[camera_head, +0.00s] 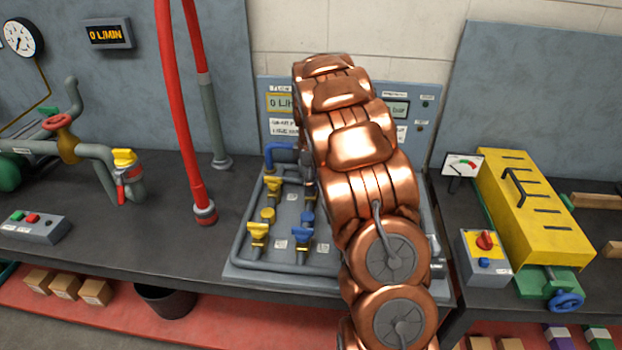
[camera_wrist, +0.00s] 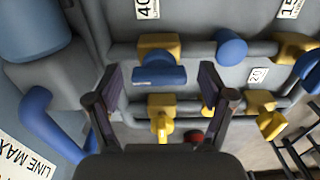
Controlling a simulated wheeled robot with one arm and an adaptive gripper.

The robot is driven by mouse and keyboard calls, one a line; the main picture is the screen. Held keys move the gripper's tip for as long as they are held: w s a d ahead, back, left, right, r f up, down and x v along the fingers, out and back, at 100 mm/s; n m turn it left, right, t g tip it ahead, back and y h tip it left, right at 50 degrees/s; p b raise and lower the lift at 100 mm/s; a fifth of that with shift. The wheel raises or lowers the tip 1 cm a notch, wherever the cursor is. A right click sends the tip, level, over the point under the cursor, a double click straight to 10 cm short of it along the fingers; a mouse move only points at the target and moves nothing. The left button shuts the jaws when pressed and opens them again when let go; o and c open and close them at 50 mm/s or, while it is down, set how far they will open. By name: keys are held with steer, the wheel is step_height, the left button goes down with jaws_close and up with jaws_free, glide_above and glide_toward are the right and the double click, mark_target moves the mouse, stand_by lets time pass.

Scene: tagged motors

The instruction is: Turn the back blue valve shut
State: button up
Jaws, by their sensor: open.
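The back blue valve (camera_wrist: 158,76) is in the wrist view, a blue handle on a yellow body. Its handle lies roughly along the grey pipe. My gripper (camera_wrist: 160,82) is open, one dark finger to each side of this handle in the picture; gaps show on both sides and nothing is held. How far the fingertips are above the handle I cannot tell.
A round blue knob (camera_wrist: 231,48) stands close by my right finger. Yellow valves (camera_head: 272,184) (camera_head: 257,232) line the left pipe. A blue pipe (camera_head: 281,152) bends at the board's back. Red hoses (camera_head: 180,110) rise to the left. A yellow machine (camera_head: 530,205) stands right.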

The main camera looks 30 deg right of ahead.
steer(key=c, duration=1.2)
steer(key=shift+o, duration=0.2)
